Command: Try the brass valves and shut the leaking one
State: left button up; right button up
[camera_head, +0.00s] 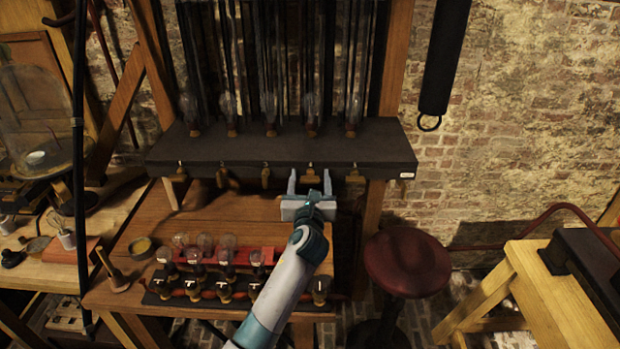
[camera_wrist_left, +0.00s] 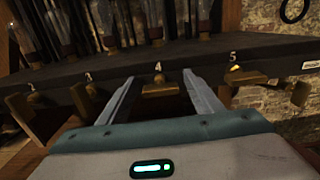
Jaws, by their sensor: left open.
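A dark shelf (camera_head: 290,150) carries a row of several brass valves along its front edge. My left gripper (camera_head: 310,178) is open, with one finger on each side of the fourth valve (camera_head: 311,174). In the left wrist view, that valve, marked 4 (camera_wrist_left: 160,87), sits between the parted fingers; I cannot tell if they touch it. The valve marked 5 (camera_wrist_left: 243,77) is to its right, with a small yellow glint on it. The valve marked 3 (camera_wrist_left: 84,92) is to its left. No leak is clearly visible. My right gripper is not in view.
Glass tubes (camera_head: 270,100) stand behind the shelf. On the wooden bench (camera_head: 170,215) below are a black rack (camera_head: 200,300) of several small valves and a red rack with glass bulbs. A round red stool (camera_head: 407,262) stands to the right.

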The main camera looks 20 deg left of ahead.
pick_arm(q)
jog(key=c, duration=1.1)
jog(key=shift+o, duration=0.2)
jog(key=shift+n, duration=1.4)
jog(key=n, duration=0.2)
jog(key=shift+f+n, duration=0.1)
jog(key=shift+n, duration=0.2)
jog(key=n, duration=0.2)
jog(key=shift+a+f+n, duration=0.1)
jog(key=shift+n, duration=0.3)
jog(key=n+b, duration=0.1)
jog(key=n, duration=0.2)
jog(key=shift+s+f+n, duration=0.1)
jog(key=shift+n, duration=0.2)
jog(key=n+b, duration=0.1)
jog(key=n, duration=0.5)
jog(key=shift+a+b, duration=0.1)
jog(key=shift+b, duration=0.3)
